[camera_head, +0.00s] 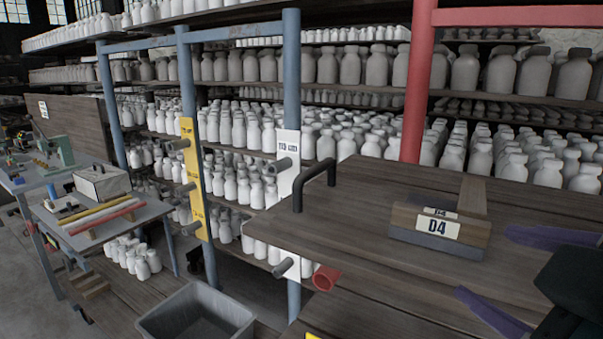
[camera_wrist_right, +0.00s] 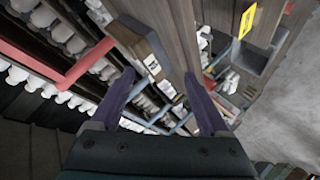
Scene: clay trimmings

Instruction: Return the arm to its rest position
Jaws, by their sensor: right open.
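My right gripper (camera_head: 482,260) is at the right edge of the head view, over the wooden top (camera_head: 370,215). Its two purple fingers are spread apart with nothing between them. In the right wrist view the open fingers (camera_wrist_right: 159,75) show with a clear gap. A wooden block with a white D4 label (camera_head: 437,227) sits on the wooden top just beyond the fingertips, apart from them as far as I can tell. My left gripper is not in view.
A black handle (camera_head: 314,187) stands up at the left edge of the wooden top. A grey bin (camera_head: 196,313) is below, left. Shelves of white bottles with blue posts (camera_head: 291,80) and a red post (camera_head: 417,90) rise behind. A side table (camera_head: 110,222) stands left.

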